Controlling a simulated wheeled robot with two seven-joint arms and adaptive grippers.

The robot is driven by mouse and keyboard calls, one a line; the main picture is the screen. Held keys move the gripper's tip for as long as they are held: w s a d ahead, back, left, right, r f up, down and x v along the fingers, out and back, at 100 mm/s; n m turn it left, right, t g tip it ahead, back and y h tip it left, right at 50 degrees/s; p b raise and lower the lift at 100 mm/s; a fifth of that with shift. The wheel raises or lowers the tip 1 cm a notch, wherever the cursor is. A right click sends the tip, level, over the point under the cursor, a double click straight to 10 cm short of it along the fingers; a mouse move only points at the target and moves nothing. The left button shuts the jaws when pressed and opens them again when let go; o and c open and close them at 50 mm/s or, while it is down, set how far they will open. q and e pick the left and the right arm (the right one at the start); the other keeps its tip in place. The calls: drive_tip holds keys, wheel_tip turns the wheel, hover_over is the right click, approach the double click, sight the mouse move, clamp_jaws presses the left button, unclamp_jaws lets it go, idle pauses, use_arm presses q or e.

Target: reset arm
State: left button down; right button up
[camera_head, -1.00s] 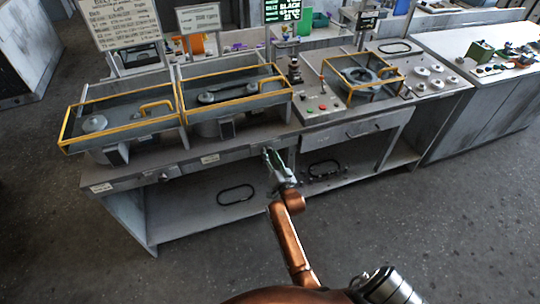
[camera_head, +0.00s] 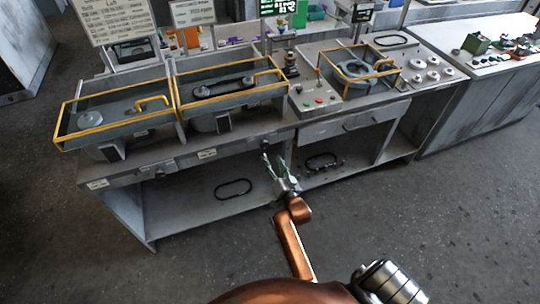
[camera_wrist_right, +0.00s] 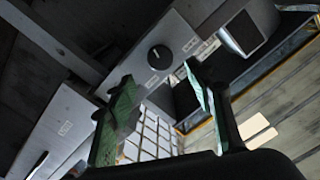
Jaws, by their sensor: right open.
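My right gripper (camera_head: 276,167) is in the middle of the head view, in front of the workbench's front edge. Its fingers are apart and nothing is between them. In the right wrist view the two green-padded fingers (camera_wrist_right: 162,108) stand apart, with a dark knob (camera_wrist_right: 160,57) on a grey panel beyond them. My copper-coloured right arm reaches up from the bottom of the head view. My left gripper does not show.
The grey workbench (camera_head: 240,152) carries yellow-framed housings (camera_head: 112,118), a control panel with buttons (camera_head: 318,99) and a round unit (camera_head: 354,70). Black belts (camera_head: 233,189) lie on its lower shelf. A second bench (camera_head: 478,84) stands at the right. The floor in front is clear.

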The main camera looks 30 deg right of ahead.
drive_tip(key=shift+s, duration=0.2)
idle(0.4)
drive_tip(key=s+a+f+n+g+y, duration=0.1)
drive_tip(key=s+a+f+n+g, duration=0.1)
drive_tip(key=f, duration=0.8)
drive_tip(key=s+a+f+n+g+y, duration=0.1)
drive_tip(key=s+a+f+g, duration=0.15)
drive_tip(key=f, duration=0.85)
drive_tip(key=s+a+f+n+g+y, duration=0.1)
drive_tip(key=s+a+f+g, duration=0.1)
drive_tip(key=s+f, duration=0.65)
drive_tip(key=s+a+f+n+g+y, duration=0.15)
drive_tip(key=s+f, duration=0.35)
drive_tip(key=f, duration=0.6)
drive_tip(key=s+f+n+g, duration=0.1)
drive_tip(key=s+f+g, duration=0.2)
drive_tip(key=s, duration=1.1)
drive_tip(key=s+f+n+g, duration=0.2)
drive_tip(key=s+f, duration=0.7)
drive_tip(key=s, duration=0.6)
drive_tip(key=s+f+n+g, duration=0.2)
drive_tip(key=s+f+g, duration=0.2)
drive_tip(key=s, duration=1.1)
wheel_tip(320, 180, down, 3)
drive_tip(key=shift+r, duration=0.15)
drive_tip(key=shift+w, duration=0.15)
